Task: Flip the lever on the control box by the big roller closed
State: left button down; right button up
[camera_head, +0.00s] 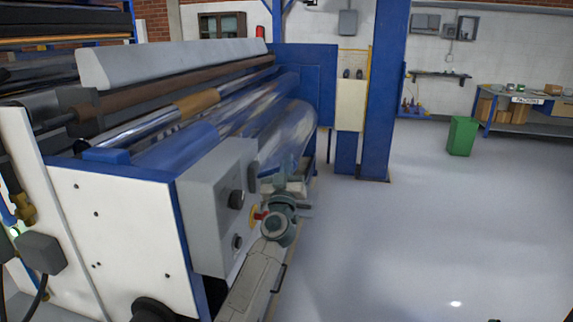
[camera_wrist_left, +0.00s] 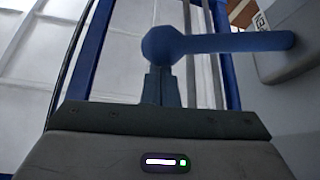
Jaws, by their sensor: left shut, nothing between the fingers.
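The grey control box (camera_head: 215,205) stands at the end of the big roller (camera_head: 280,140) in the head view, with dark round knobs on its front. In the left wrist view the lever (camera_wrist_left: 225,43) is a blue-grey bar with a round end, sticking out sideways from the box's side (camera_wrist_left: 290,65). I cannot make the lever out clearly in the head view. My left gripper (camera_head: 285,186) is beside the box's right side. In the left wrist view its fingers (camera_wrist_left: 161,75) are shut and empty, with their tips right at the lever's round end; I cannot tell whether they touch. My right gripper is out of view.
A red and yellow button (camera_head: 258,215) sits close to my left arm. The white machine frame (camera_head: 120,230) fills the lower left. A blue post (camera_head: 383,90) and a green bin (camera_head: 462,135) stand farther back. The floor (camera_head: 430,230) on the right is clear.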

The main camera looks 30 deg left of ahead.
pick_arm(q)
jog(key=shift+d+f+m, duration=0.2)
jog(key=shift+f+m, duration=0.05)
jog(key=shift+m, duration=0.25)
jog(key=shift+f+m+h, duration=0.15)
jog(key=shift+m+h, duration=0.15)
jog(key=shift+h, duration=0.1)
notch_tip(320, 180, down, 10)
jog(key=d+m+h+b, duration=0.1)
jog(key=m+h+b, duration=0.9)
jog(key=m, duration=0.5)
jog(key=shift+w+f+m+b, duration=0.2)
jog(key=shift+m+b, duration=0.1)
jog(key=shift+b, duration=0.65)
